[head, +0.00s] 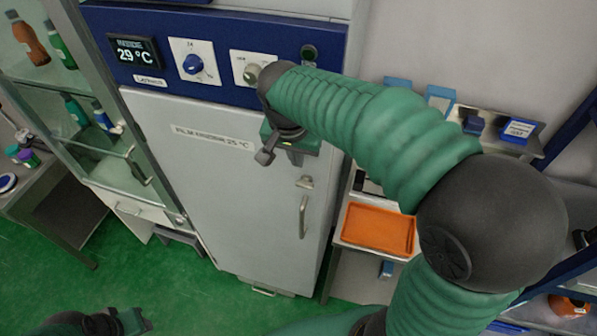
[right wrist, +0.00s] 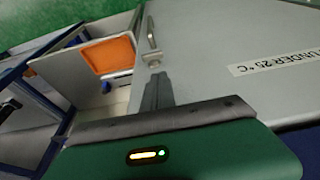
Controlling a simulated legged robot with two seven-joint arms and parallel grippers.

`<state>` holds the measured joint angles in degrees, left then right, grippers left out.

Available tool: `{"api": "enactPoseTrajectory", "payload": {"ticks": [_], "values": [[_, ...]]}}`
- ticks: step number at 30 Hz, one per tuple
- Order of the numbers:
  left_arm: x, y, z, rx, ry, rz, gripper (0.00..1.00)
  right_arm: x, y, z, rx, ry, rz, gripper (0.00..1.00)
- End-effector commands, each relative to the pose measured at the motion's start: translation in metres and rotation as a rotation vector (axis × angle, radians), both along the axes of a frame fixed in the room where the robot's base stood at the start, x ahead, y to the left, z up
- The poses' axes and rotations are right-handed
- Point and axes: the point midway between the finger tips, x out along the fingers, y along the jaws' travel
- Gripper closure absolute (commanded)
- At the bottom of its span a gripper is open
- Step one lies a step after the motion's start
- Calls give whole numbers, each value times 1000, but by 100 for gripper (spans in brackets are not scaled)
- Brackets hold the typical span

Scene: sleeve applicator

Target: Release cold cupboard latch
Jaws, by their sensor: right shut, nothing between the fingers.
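The cold cupboard (head: 200,165) has a pale grey door with a temperature label (head: 212,137) and a blue top panel reading 29 °C. A small metal latch piece (head: 304,181) sits near the door's right edge, above a vertical bar handle (head: 303,216). My right gripper (head: 266,156) is in front of the upper door, up and left of the latch. In the right wrist view its fingers (right wrist: 157,90) are together and empty, pointing toward the latch (right wrist: 153,61) and handle (right wrist: 151,30). Contact cannot be told. My left gripper (head: 143,322) is low at the left; its jaws are unclear.
A glass-fronted cabinet (head: 95,130) with bottles stands left of the cupboard. To the right is a shelf unit with an orange tray (head: 378,228) and a blue-white box (head: 517,130). The green floor (head: 180,285) is clear in front of the cupboard.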

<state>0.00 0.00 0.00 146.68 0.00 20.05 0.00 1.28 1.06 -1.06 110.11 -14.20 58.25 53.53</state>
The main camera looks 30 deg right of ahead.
Motion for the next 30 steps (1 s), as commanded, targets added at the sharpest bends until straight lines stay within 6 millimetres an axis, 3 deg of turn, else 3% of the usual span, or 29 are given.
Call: {"api": "enactPoseTrajectory", "payload": {"ticks": [6, 12, 30], "values": [[0, 0, 16, 0, 0, 0, 64, 7, -10, -44, 1, 6, -1, 100], [0, 0, 25, 0, 0, 0, 64, 7, -9, -72, 1, 2, 0, 100], [0, 0, 26, 0, 0, 0, 64, 8, -15, -81, -10, 13, -1, 100]]}}
